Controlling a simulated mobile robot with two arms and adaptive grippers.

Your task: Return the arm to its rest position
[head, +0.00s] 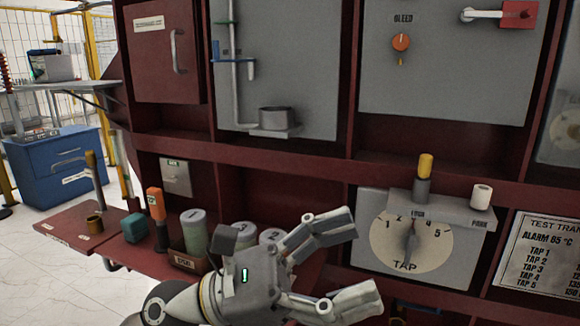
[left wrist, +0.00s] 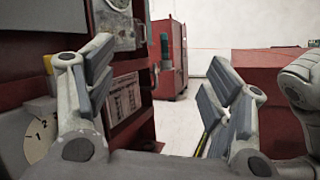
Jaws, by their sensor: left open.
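My left gripper (head: 345,262) is in front of the lower part of the dark red cabinet in the head view. Its fingers are spread apart, point to the right, and hold nothing. In the left wrist view the same fingers (left wrist: 165,105) stand wide apart with empty space between them. The tap dial (head: 411,240) is just right of the fingertips in the head view. It also shows at the left edge of the left wrist view (left wrist: 38,138). My right gripper is not seen in the head view.
Numbered canisters (head: 194,232) stand on the shelf behind my left gripper. An orange-topped tool (head: 157,215) and a teal block (head: 134,229) are left of them. A yellow-topped peg (head: 424,178) and a white cylinder (head: 481,196) sit on the ledge above the dial. Open floor shows at far left.

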